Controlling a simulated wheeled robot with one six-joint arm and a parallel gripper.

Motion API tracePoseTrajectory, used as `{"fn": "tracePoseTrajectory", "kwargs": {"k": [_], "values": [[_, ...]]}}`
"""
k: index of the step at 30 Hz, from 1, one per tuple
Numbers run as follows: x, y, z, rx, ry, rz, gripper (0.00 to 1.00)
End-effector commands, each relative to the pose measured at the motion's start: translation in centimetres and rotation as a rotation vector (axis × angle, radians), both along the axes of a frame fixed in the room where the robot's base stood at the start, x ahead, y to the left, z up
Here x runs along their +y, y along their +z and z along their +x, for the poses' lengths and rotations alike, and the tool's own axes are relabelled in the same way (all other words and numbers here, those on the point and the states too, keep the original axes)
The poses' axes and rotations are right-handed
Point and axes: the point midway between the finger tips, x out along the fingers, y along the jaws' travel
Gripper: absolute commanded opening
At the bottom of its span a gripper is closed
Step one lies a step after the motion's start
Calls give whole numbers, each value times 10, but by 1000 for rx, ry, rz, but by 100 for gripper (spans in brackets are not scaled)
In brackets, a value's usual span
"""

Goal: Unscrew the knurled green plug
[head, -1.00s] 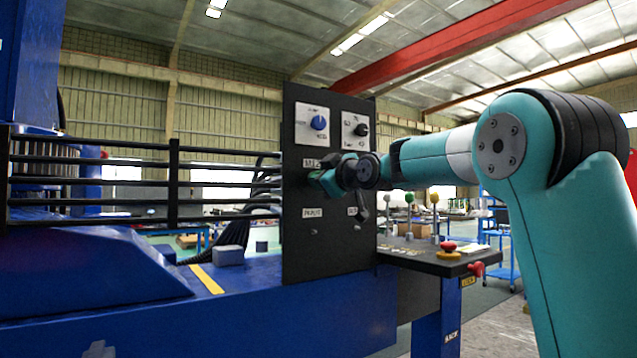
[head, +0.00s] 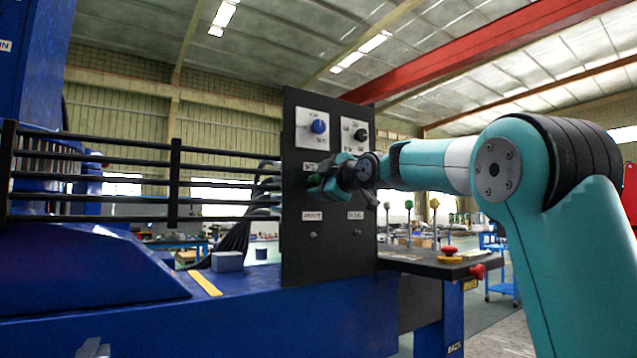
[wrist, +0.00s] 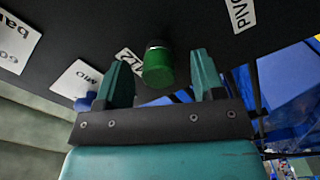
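The knurled green plug (wrist: 158,68) sticks out of the black panel in the wrist view, its dark collar against the panel face. My gripper (wrist: 160,74) is open, with one teal finger on each side of the plug and a visible gap on both sides. The fingers appear apart from the plug. In the head view my gripper (head: 326,178) is close to the panel's front, and a bit of green, likely the plug (head: 313,178), shows at its fingers. Whether the fingertips overlap the plug's depth is hard to tell.
The black panel (head: 300,255) carries a blue knob (head: 318,126), a black knob (head: 361,134) and white labels. Black rails (head: 100,177) run to its left. A side shelf with a red mushroom button (head: 450,251) stands at lower right.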

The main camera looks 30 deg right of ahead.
Motion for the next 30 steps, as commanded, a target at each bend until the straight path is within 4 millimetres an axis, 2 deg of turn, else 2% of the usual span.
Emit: {"fn": "tracePoseTrajectory", "kwargs": {"k": [3,4,5,13,21,26,30], "values": [[0,1,0,-2,0,0,63],[0,1,0,-1,0,0,56],[0,1,0,-1,0,0,54],[0,2,0,-2,0,19,54],[0,3,0,9,-1,375,54],[0,2,0,13,-1,474,54],[0,4,0,19,-2,649,54]]}}
